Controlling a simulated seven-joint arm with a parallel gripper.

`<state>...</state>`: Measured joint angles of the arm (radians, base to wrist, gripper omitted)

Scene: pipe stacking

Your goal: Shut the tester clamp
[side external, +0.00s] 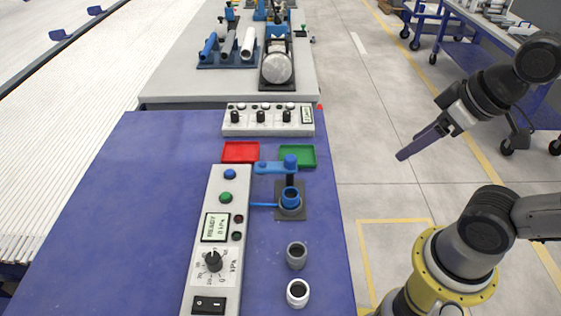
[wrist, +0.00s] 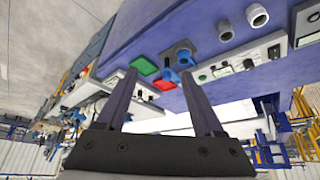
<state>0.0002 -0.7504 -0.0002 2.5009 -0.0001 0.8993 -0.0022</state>
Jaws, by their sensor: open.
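The tester clamp (side external: 291,198) stands on a dark base plate on the blue table, right of the control panel. Its blue ring cup faces up, and a post rises behind it with a blue arm (side external: 270,167) reaching left at the top. A thin blue lever (side external: 263,205) points left from the cup. The clamp also shows, small, in the wrist view (wrist: 183,58). My gripper (side external: 403,155) is raised over the floor, right of the table and well apart from the clamp. Its two long fingers are spread and empty in the wrist view (wrist: 158,75).
The control panel (side external: 206,282) has a blue and a green button, a READY display and a knob. A grey pipe piece (side external: 297,256) and a white one (side external: 297,293) stand before the clamp. Red (side external: 240,152) and green (side external: 297,155) trays lie behind. The table's left side is clear.

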